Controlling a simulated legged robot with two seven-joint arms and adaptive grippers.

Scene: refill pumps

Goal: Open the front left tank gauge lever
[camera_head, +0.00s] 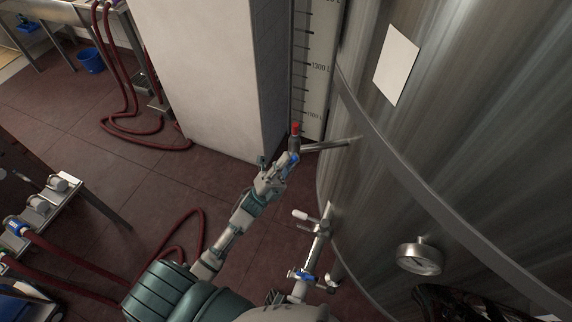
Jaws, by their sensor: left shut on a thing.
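The tank gauge valve has a blue lever (293,160) and stands at the end of a short metal pipe (325,146) from the big steel tank (450,130). A red piece (295,128) sits just above the valve, below the gauge scale (316,70). My left gripper (280,170) reaches up from the bottom and is shut on the blue lever. Its fingers partly hide the lever, so I cannot tell the lever's exact angle. My right gripper cannot be made out.
A lower tank pipe has a white handle (301,215) and another blue valve lever (300,276), close to my left arm. A round dial gauge (419,257) is on the tank. A white pillar (205,70) stands behind. Red hoses (150,128) lie on the tiled floor.

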